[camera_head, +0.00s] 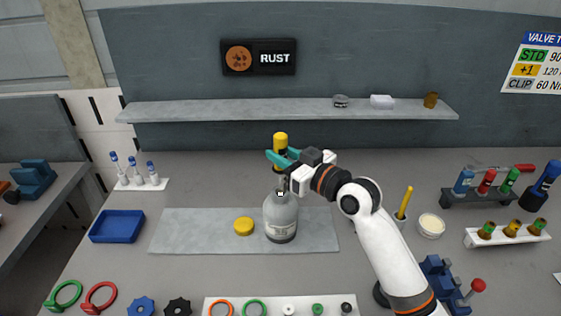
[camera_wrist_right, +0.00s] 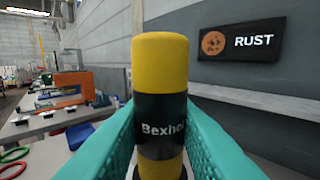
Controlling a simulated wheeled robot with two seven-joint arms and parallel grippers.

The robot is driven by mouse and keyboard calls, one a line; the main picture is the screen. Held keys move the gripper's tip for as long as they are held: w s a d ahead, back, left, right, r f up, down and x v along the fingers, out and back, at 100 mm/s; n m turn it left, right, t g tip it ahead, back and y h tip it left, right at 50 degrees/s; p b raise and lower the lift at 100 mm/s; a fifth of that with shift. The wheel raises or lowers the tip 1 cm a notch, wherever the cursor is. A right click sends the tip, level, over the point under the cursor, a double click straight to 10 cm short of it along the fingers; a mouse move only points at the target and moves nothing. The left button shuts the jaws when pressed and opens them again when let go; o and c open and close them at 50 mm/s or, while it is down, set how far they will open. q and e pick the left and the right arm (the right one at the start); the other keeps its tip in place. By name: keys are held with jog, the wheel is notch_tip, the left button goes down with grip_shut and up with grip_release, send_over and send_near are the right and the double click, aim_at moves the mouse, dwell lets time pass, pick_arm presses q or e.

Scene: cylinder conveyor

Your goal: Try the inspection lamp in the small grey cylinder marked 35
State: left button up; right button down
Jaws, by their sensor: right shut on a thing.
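The small grey cylinder (camera_head: 281,217) stands upright on a grey mat (camera_head: 185,232) in the head view, its neck open at the top. A label is on its front, but I cannot read the number. The inspection lamp (camera_head: 280,138), yellow with a black band, is held upright between the teal fingers of my right gripper (camera_head: 281,155). It appears above the cylinder's neck, apart from it. In the right wrist view the lamp (camera_wrist_right: 160,50) fills the middle, with "Bexho" lettering on the band. My left gripper is not in view.
A yellow round cap (camera_head: 243,226) lies on the mat left of the cylinder. A blue tray (camera_head: 117,226) and a white rack of vials (camera_head: 140,184) are at left. A row of small rings and plugs on a white strip (camera_head: 265,301) lies in front. A RUST sign (camera_head: 258,58) hangs behind.

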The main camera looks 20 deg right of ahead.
aim_at(283, 135)
jog(key=shift+r+p, duration=3)
jog(key=shift+r, duration=0.55)
jog(key=shift+d+f, duration=0.1)
jog(key=shift+f, duration=0.05)
